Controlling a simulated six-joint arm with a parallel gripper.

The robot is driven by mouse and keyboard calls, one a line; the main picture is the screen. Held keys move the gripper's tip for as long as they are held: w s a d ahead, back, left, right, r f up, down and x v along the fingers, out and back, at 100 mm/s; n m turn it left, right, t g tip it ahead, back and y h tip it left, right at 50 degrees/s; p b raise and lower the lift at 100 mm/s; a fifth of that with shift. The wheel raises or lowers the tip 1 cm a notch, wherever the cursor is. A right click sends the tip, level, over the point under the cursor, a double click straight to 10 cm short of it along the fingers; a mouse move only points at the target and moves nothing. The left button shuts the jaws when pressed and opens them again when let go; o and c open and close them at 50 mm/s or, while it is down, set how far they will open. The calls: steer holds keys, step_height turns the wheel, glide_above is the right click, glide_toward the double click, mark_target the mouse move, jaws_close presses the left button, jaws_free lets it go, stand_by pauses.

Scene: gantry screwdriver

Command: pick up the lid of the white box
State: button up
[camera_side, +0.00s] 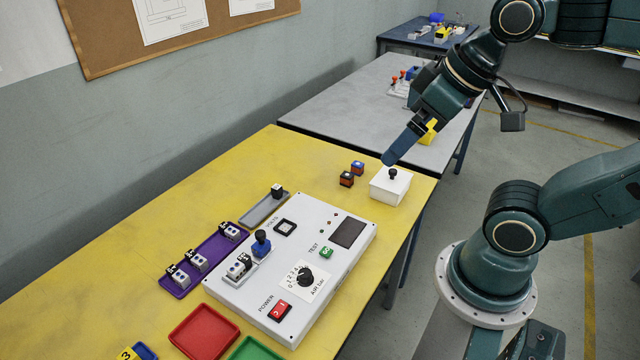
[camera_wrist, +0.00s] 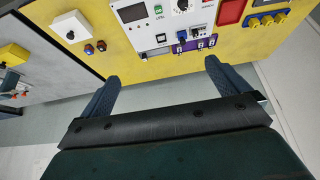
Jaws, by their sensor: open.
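The white box (camera_side: 389,190) stands at the far right end of the yellow table. Its lid (camera_side: 385,178) is on it and carries a round black knob (camera_side: 393,173). In the wrist view the white box (camera_wrist: 72,27) is at the upper left, outside the fingers. My gripper (camera_side: 388,160) is open and empty. In the side view its blue finger appears just above the knob in the picture, and the other finger is hidden. In the wrist view my gripper (camera_wrist: 161,70) shows both fingers apart with nothing between them.
Two small dark blocks (camera_side: 346,179) (camera_side: 357,167) stand left of the box. A white control panel (camera_side: 330,280) lies nearer the camera, with a purple tray (camera_side: 210,252) and a grey tray (camera_side: 262,209). Red (camera_side: 204,332) and green (camera_side: 258,350) trays are in front. A grey table (camera_side: 350,100) stands behind.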

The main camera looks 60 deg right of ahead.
stand_by(0.5)
steer(key=w+d+m+g, duration=0.2)
steer(key=w+d+m, duration=0.35)
steer(key=w, duration=0.25)
steer(key=m+g+y, duration=0.1)
steer(key=m+g, duration=0.3)
steer(key=m, duration=0.9)
glide_above(394, 170)
steer(key=d, duration=0.2)
step_height(394, 170, down, 19)
steer(key=shift+n, duration=0.25)
steer(key=shift+a+f, duration=0.3)
steer(key=shift+f, duration=1.1)
steer(key=shift+a+f, duration=0.25)
steer(key=shift+f, duration=1.1)
steer(key=shift+a+f, duration=0.3)
steer(key=shift+f, duration=1.1)
steer(key=shift+f, duration=0.1)
